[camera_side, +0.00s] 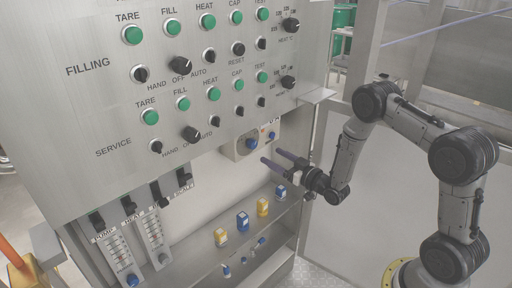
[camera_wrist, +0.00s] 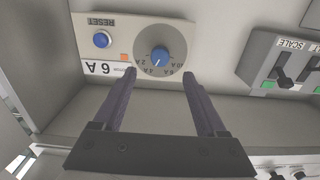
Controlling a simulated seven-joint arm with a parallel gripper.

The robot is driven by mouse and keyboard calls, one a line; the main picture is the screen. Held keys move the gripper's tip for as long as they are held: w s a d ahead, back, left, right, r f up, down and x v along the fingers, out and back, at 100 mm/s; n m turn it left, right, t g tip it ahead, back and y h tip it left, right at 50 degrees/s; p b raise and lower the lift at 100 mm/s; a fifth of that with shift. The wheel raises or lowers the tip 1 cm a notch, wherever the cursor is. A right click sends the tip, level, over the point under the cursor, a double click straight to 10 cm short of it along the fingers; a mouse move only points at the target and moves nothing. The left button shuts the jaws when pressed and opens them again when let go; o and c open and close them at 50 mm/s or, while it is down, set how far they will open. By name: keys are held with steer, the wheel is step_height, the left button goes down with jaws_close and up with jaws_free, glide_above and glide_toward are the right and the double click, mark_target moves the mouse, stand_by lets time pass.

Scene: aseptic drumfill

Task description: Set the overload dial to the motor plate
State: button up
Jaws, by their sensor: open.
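The overload dial is a blue knob (camera_wrist: 161,55) on a grey round face in the wrist view, which shows the panel upside down. Figures from 2 A to 10 A ring its lower side. Its white pointer slants down and left, towards the low-to-middle figures; the exact one is unclear. A white plate (camera_wrist: 103,69) beside it reads 6 A. In the side view the dial (camera_side: 252,144) is on a beige unit below the main panel. My gripper (camera_wrist: 158,78) is open and empty, its two dark fingers pointing at the dial, one towards each side. The side view shows my gripper (camera_side: 271,157) just in front of the unit, apparently apart from it.
A blue reset button (camera_wrist: 102,40) sits beside the dial. A switch box (camera_wrist: 285,65) is at the right of the wrist view. Below the unit, a shelf (camera_side: 205,246) holds several blue and yellow blocks. The main panel (camera_side: 95,95) carries many buttons and knobs.

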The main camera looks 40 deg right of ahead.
mark_target(255, 146)
steer(key=w, duration=0.9)
jaws_close()
